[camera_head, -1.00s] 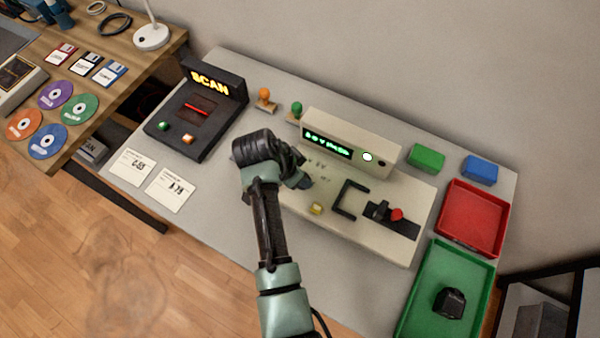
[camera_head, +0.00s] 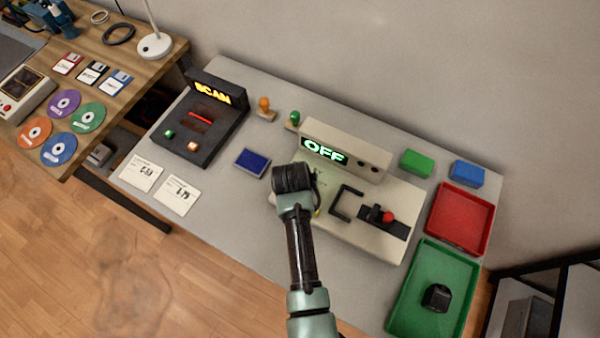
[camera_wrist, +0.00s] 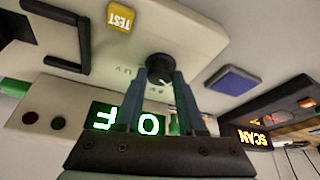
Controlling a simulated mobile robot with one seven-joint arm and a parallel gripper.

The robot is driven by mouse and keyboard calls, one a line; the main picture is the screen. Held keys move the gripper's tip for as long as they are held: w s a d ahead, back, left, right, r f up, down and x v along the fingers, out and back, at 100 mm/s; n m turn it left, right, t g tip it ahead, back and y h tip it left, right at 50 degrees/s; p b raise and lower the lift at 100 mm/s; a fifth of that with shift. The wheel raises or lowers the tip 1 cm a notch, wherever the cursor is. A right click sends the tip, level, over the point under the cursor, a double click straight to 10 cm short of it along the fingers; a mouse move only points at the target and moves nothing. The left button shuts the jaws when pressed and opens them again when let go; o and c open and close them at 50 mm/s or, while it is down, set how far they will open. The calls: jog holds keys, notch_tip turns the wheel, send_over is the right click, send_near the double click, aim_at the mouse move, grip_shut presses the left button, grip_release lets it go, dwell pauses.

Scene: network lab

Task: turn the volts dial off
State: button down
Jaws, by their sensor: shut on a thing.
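The volts dial (camera_wrist: 160,67) is a round black knob on the cream tester panel (camera_wrist: 210,45), seen upside down in the wrist view. My gripper (camera_wrist: 160,76) is shut on it, one finger on each side. A white mark shows on the knob. The green display reads OFF in the head view (camera_head: 323,150), and part of it shows in the wrist view (camera_wrist: 130,120). In the head view my wrist covers the dial and the fingers.
A yellow TEST button (camera_wrist: 121,17), a black handle (camera_head: 344,203) and a red-knobbed lever (camera_head: 388,217) are close by on the tester. A blue pad (camera_head: 252,163) and the SCAN box (camera_head: 200,120) lie left. Red (camera_head: 460,218) and green (camera_head: 432,285) trays stand right.

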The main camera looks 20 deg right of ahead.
jog(key=shift+n, duration=0.6)
jog(key=shift+t, duration=0.3)
jog(key=c, duration=0.5)
grip_release()
jog(key=shift+r, duration=0.1)
jog(key=p+v, duration=0.1)
jog(key=v, duration=1.1)
jog(key=shift+d+r, duration=0.15)
jog(key=shift+r, duration=0.3)
jog(key=shift+s, duration=0.1)
